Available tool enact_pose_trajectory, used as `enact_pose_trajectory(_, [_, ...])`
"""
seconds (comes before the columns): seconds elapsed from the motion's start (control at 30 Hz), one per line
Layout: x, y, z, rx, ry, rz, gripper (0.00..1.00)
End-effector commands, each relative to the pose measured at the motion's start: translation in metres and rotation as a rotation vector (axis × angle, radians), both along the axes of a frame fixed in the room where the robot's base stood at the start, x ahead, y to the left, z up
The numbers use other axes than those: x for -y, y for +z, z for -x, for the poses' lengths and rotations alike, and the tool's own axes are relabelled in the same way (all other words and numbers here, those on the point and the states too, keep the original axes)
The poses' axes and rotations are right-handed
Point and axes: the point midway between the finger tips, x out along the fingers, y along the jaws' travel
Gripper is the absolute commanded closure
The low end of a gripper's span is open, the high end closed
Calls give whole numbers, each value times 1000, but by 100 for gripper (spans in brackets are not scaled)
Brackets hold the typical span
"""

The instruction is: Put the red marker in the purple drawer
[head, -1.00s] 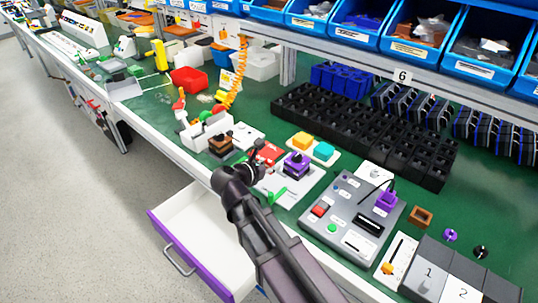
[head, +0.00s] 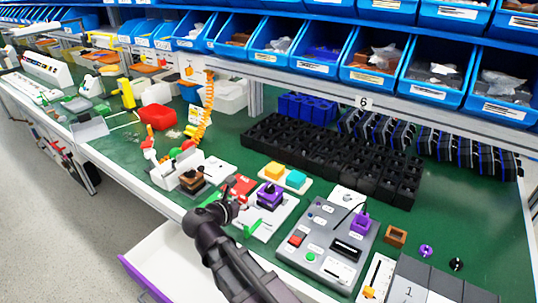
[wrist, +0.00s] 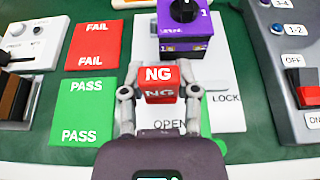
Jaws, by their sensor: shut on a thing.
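The red marker (wrist: 160,84) is a small red block lettered NG. In the wrist view it sits between the two fingertips of my gripper (wrist: 160,95), which is shut on it. It is in front of the purple rotary switch (wrist: 186,30), over a white plate. In the head view my gripper (head: 229,207) is over the bench near its front edge, and the marker cannot be made out there. The purple drawer (head: 141,280) is pulled open below the bench edge, at the lower left of the head view. Its white inside shows, and its front is partly cut off.
A red FAIL pad (wrist: 93,44) and a green PASS pad (wrist: 86,112) lie left of my gripper. A grey control box (head: 322,243) stands to the right. A black rack (head: 330,158) and blue bins are behind. The bench edge lies between my gripper and the drawer.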

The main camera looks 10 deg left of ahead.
Motion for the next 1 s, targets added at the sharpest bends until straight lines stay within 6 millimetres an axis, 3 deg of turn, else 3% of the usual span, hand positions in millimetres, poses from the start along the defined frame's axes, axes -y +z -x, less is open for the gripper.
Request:
enact_pose_trajectory(0.57, [0, 51, 0, 0, 1, 0, 92])
enact_pose_trajectory(1.0, [0, 71, 0, 0, 1, 0, 92])
